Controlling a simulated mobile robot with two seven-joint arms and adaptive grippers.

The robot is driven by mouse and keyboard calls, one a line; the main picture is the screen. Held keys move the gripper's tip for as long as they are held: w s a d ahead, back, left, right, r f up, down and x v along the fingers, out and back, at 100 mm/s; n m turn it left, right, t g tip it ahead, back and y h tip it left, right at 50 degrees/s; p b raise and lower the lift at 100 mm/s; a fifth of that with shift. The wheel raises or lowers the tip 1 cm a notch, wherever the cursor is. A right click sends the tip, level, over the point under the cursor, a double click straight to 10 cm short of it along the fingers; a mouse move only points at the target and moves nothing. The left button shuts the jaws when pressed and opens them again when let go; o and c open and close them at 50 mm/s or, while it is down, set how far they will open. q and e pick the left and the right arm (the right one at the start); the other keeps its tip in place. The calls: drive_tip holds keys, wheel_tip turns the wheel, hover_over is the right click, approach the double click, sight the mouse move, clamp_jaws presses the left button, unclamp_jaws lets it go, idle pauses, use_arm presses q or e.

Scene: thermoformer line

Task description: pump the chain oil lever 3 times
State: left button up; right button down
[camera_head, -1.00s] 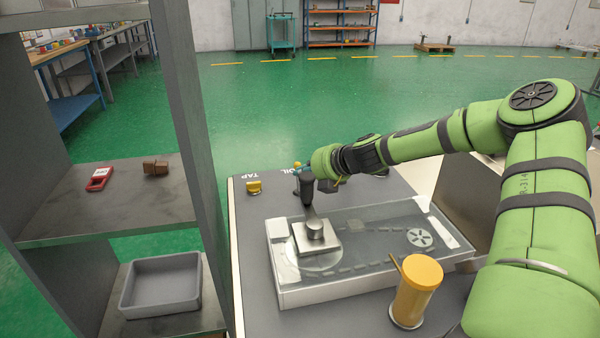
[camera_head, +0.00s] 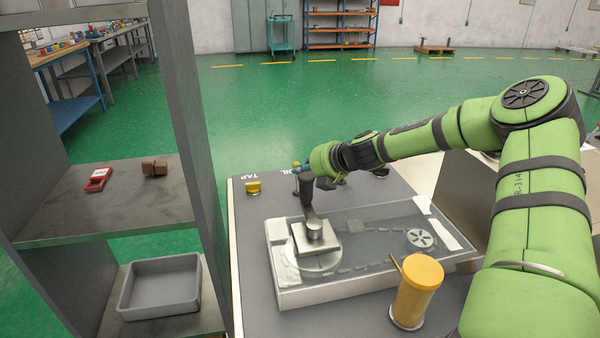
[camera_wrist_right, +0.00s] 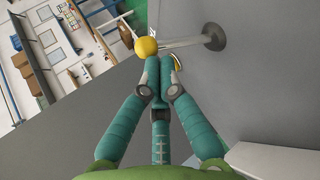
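The oil lever shows in the right wrist view as a thin metal rod with a yellow ball knob (camera_wrist_right: 146,46) and a round grey base (camera_wrist_right: 213,37). In the head view my gripper and a dark upright handle (camera_head: 307,190) largely hide the lever, beside a partly covered OIL label. My right gripper (camera_wrist_right: 163,62) has its teal fingers drawn together, with the tips close beside the knob and nothing seen between them. Whether they touch the knob I cannot tell. The right gripper also shows in the head view (camera_head: 300,167). My left gripper is out of view.
A clear-topped case (camera_head: 375,262) with a chain and a metal block (camera_head: 315,237) lies on the grey bench. A yellow canister (camera_head: 417,285) stands in front. A yellow knob (camera_head: 253,187) sits by the TAP label. A shelf (camera_head: 110,205) with a grey bin (camera_head: 163,287) stands left.

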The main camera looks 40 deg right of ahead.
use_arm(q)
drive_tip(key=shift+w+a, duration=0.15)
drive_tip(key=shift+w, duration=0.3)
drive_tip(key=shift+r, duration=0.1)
use_arm(e)
drive_tip(key=shift+s, duration=0.1)
drive_tip(key=shift+s+a+p, duration=0.15)
drive_tip(key=shift+a+p, duration=0.05)
drive_tip(key=shift+p, duration=0.1)
drive_tip(key=shift+s+a+p, duration=0.45)
drive_tip(key=shift+s+p, duration=0.1)
drive_tip(key=shift+s, duration=0.1)
drive_tip(key=shift+s+a+r+p, duration=0.1)
drive_tip(key=shift+s+a+p, duration=0.1)
drive_tip(key=shift+s+p, duration=0.3)
drive_tip(key=shift+s+a+p, duration=0.2)
drive_tip(key=shift+s+p, duration=0.05)
drive_tip(key=shift+p, duration=0.05)
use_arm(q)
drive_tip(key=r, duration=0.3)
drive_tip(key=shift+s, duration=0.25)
use_arm(e)
drive_tip(key=shift+s+a, duration=0.1)
drive_tip(key=shift+s, duration=0.05)
